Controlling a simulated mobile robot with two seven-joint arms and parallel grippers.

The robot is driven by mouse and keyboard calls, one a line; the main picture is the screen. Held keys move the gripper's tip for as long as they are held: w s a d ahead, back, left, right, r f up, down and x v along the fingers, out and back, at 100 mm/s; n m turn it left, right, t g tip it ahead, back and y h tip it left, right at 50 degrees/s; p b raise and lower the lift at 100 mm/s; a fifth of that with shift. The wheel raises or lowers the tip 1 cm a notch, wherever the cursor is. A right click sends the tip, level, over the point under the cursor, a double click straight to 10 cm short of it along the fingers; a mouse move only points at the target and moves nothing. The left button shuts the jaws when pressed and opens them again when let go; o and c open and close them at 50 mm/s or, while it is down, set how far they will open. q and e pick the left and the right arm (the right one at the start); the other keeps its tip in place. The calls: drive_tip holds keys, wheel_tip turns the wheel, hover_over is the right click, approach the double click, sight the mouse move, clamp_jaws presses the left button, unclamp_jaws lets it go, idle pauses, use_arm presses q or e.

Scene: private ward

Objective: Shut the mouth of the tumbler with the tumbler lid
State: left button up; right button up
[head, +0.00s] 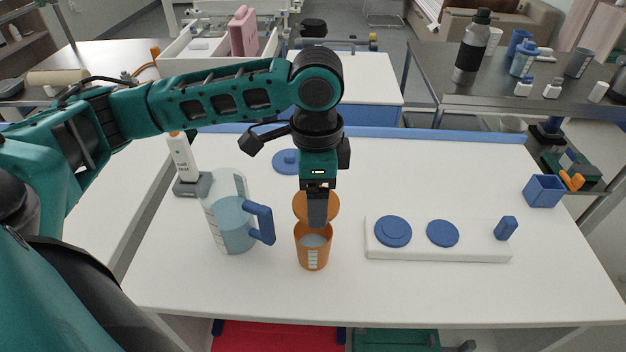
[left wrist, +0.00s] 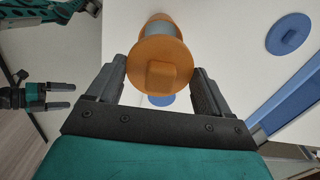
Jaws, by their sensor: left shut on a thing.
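The orange tumbler (head: 311,258) stands upright on the white table, mouth up, with something grey showing inside. My left gripper (head: 318,210) points down and is shut on the orange tumbler lid (head: 301,206), a round disc with a raised knob. The lid is above the tumbler's mouth, apart from it, and partly hidden by the fingers. In the left wrist view the lid (left wrist: 160,73) lies between the fingertips (left wrist: 160,88), with part of the tumbler (left wrist: 160,20) behind it. My right gripper (left wrist: 62,95) shows only there, at the left, open and empty.
A clear jug (head: 230,222) with a blue handle stands close left of the tumbler. A white block (head: 440,254) with blue round pieces lies right. A blue lid (head: 285,161) lies behind the gripper; a blue box (head: 543,191) is far right. The table front is clear.

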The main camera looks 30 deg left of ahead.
use_arm(q)
drive_tip(key=shift+s+a+r+m, duration=0.15)
drive_tip(key=shift+m, duration=0.25)
drive_tip(key=b, duration=0.1)
hover_over(313, 234)
drive_tip(key=shift+f, duration=2.85)
drive_tip(key=shift+f, duration=1)
drive_tip(key=o, duration=1.2)
